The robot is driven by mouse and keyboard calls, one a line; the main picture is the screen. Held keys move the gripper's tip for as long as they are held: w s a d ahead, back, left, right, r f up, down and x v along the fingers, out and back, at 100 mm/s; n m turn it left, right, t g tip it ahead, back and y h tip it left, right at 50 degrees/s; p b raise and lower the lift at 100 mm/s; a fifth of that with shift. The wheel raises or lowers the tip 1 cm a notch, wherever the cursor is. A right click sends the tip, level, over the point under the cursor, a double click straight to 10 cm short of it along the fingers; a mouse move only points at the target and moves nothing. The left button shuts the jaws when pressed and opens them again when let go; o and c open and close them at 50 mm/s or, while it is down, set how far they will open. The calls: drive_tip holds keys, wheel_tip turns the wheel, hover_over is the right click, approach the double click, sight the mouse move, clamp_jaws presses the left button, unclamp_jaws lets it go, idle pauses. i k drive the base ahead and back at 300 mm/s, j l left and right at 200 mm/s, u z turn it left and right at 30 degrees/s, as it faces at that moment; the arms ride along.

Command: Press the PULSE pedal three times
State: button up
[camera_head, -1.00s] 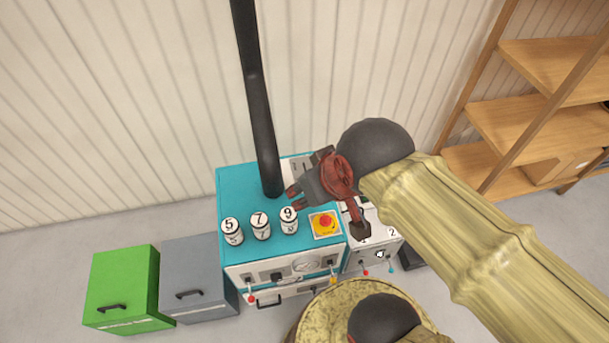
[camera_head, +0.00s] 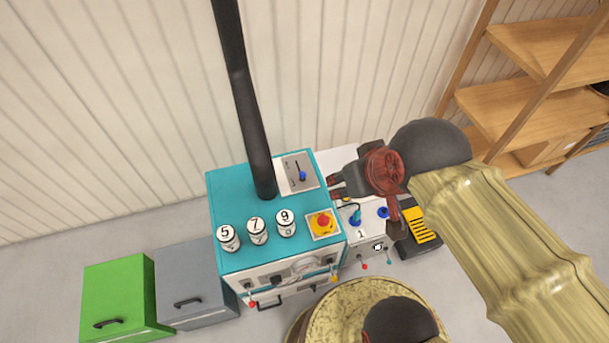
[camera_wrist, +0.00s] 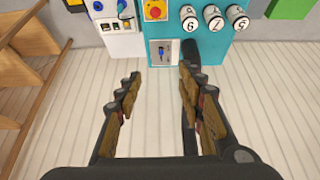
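A black pedal with a yellow ribbed pad (camera_head: 421,225) lies on the floor right of the white panel box, partly hidden by my arm. No PULSE label is readable on it. A yellow bit of it shows at the top left edge of the wrist view (camera_wrist: 74,4). My gripper (camera_head: 337,188) is above the white box, left of the pedal and apart from it. In the wrist view my gripper (camera_wrist: 159,76) has its fingers spread with nothing between them.
A teal machine (camera_head: 232,189) carries numbered knobs, a red button on yellow (camera_head: 323,223), a lever plate (camera_head: 300,173) and a black post (camera_head: 250,110). The white box (camera_head: 365,240) has blue controls. A barrel (camera_head: 335,310) stands in front; wooden shelves (camera_head: 530,110) stand right.

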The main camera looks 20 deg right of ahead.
sight(414, 216)
drive_tip(key=z, duration=1.75)
drive_tip(key=i+l+u, duration=0.15)
drive_tip(key=l+u, duration=0.3)
drive_tip(key=i+l+u, duration=0.15)
drive_tip(key=u, duration=0.35)
drive_tip(key=i+l+u, duration=0.15)
drive_tip(key=l, duration=1.05)
drive_tip(key=l+u, duration=0.1)
drive_tip(key=l, duration=1.1)
